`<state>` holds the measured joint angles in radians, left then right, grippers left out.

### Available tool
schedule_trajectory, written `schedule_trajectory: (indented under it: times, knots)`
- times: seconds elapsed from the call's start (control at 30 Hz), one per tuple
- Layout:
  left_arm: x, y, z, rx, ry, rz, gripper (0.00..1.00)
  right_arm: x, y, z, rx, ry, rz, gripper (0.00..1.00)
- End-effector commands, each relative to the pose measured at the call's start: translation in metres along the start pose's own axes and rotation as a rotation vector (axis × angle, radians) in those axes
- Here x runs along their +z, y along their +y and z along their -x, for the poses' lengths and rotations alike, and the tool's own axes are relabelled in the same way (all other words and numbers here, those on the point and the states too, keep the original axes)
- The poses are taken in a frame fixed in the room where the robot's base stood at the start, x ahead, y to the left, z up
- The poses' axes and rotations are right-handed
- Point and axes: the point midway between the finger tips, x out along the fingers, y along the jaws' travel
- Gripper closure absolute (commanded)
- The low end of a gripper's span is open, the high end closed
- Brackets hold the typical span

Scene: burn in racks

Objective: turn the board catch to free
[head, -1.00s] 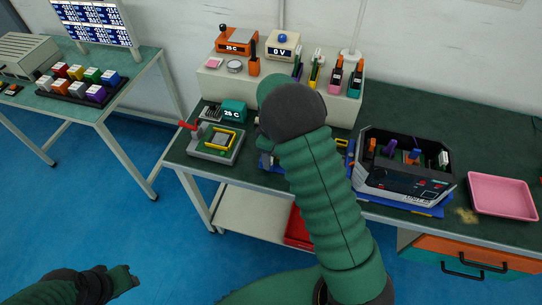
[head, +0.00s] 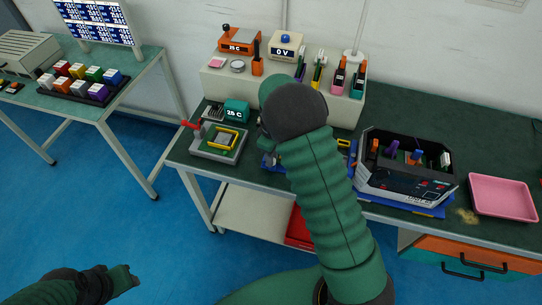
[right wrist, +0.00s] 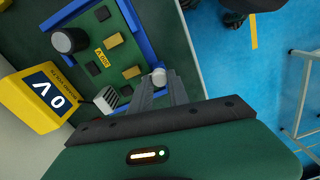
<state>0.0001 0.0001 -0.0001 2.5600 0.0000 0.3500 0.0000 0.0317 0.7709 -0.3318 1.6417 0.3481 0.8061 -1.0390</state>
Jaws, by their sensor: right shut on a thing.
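In the right wrist view a green circuit board (right wrist: 128,58) lies between blue rails (right wrist: 134,22). A short pale round knob (right wrist: 159,76), which looks like the board catch, stands at the board's edge. My right gripper (right wrist: 162,88) has its two fingers closed together on this knob. How far the catch is turned cannot be told. In the head view my right arm hides the gripper, the catch and most of the board; a bit of blue frame (head: 268,160) shows beside it. My left gripper (head: 128,280) is low at the left, away from the bench, its fingers unclear.
A black cylinder (right wrist: 69,40) and a yellow 0 V box (right wrist: 42,97) are near the fingers. On the bench stand a grey fixture with a red lever (head: 217,142), an open unit (head: 405,175) and a pink tray (head: 502,196). A raised shelf (head: 225,82) is behind.

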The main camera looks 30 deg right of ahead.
Motion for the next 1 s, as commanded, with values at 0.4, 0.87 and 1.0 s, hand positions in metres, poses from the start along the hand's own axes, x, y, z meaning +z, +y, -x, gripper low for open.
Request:
schedule_trajectory:
  times: [0.4,0.87,1.0]
  knots:
    - [-0.004,0.0,0.018,0.0,0.0,0.0,0.64,0.003,0.0,0.002,-0.002,0.003,-0.28,1.0]
    - [-0.008,0.0,0.034,0.0,0.0,0.0,0.64,0.002,0.0,0.0,-0.001,0.014,-0.657,1.0]
    - [-0.008,0.0,0.033,0.0,0.0,0.0,0.64,0.002,0.001,0.0,-0.001,0.015,-0.656,1.0]
